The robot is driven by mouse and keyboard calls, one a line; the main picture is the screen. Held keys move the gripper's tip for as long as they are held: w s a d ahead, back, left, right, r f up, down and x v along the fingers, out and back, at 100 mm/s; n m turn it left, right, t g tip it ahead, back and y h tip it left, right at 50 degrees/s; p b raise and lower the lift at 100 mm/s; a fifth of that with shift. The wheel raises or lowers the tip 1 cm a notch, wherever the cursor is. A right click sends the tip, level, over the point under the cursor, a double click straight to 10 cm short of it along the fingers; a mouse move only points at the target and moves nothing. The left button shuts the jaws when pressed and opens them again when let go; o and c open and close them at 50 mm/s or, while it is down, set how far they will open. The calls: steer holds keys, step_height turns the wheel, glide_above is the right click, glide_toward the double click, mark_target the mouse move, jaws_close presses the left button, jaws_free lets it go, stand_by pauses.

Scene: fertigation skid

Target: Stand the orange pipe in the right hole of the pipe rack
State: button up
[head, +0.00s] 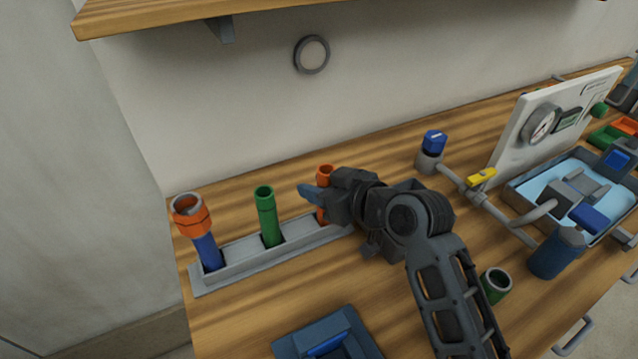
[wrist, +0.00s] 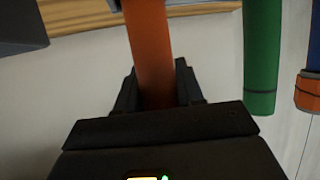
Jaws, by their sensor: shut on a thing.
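The orange pipe (head: 325,172) stands upright over the right end of the grey pipe rack (head: 225,272). My gripper (head: 316,193) is shut around its upper part, with the pipe's top showing above the fingers. In the wrist view the orange pipe (wrist: 150,50) runs between the two dark fingers. Its lower end is by the rack's right hole, but my gripper partly covers that spot, so I cannot tell whether it is seated. A green pipe (head: 266,215) stands in the middle hole. A blue pipe (head: 208,250) with an orange collar stands in the left hole.
A green-rimmed pipe or cup (head: 496,284) stands right of my arm. A blue box (head: 325,338) lies at the front. Valve piping with a yellow handle (head: 481,178), a gauge panel (head: 550,125) and a blue basin are at the right. A wooden shelf (head: 150,18) overhangs the back.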

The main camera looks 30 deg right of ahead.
steer(key=shift+f, duration=0.15)
steer(key=o, duration=1)
steer(key=shift+r, duration=0.2)
steer(key=b+v, duration=0.1)
steer(key=v, duration=1.1)
